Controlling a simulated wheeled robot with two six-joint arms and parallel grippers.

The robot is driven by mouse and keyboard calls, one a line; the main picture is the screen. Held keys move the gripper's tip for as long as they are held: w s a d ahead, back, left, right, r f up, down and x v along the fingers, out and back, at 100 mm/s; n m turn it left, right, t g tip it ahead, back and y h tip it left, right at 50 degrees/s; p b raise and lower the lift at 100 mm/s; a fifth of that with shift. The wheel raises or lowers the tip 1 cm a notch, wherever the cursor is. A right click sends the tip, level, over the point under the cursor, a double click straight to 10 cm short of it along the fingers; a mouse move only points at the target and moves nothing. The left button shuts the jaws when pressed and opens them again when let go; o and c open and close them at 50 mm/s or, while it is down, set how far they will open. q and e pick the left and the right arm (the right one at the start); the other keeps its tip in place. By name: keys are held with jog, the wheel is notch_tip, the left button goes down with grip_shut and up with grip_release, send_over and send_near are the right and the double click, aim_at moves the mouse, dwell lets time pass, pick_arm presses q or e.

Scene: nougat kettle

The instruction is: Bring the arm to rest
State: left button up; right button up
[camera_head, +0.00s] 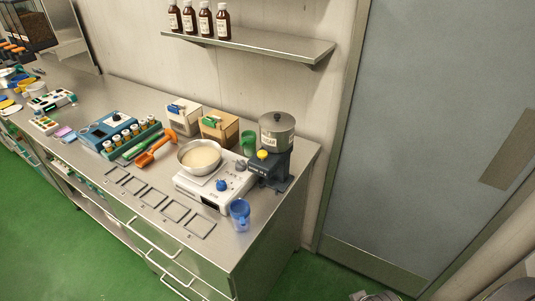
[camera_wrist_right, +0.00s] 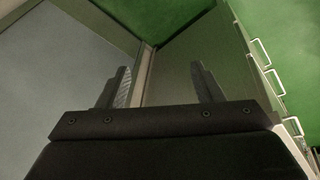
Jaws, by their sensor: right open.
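My right gripper (camera_wrist_right: 161,88) shows in the right wrist view with its two dark fingers apart and nothing between them. It hangs in free air, with the grey door, the bench's end panel and the green floor beyond it. A small grey part at the bottom edge of the head view may be mine. My left gripper is in neither view.
A steel bench (camera_head: 262,222) holds a white hot plate with a metal bowl (camera_head: 200,157), a blue jug (camera_head: 240,214), a sugar dispenser (camera_head: 276,135) and an orange scoop (camera_head: 155,148). A shelf (camera_head: 250,41) bears brown bottles. The grey door (camera_head: 430,130) stands right.

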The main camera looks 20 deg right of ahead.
jog(key=s+f+g+b, duration=0.1)
jog(key=s+f+b, duration=0.2)
jog(key=f, duration=0.9)
jog(key=s+f+b, duration=0.2)
jog(key=f+b, duration=0.1)
jog(key=f, duration=1)
jog(key=s+f+g+b, duration=0.1)
jog(key=s+f+b, duration=0.2)
jog(key=f, duration=0.9)
jog(key=s+f+b, duration=0.3)
jog(key=s+f, duration=0.6)
jog(key=f, duration=0.1)
jog(key=shift+a+y, duration=0.25)
jog(key=shift+y, duration=0.15)
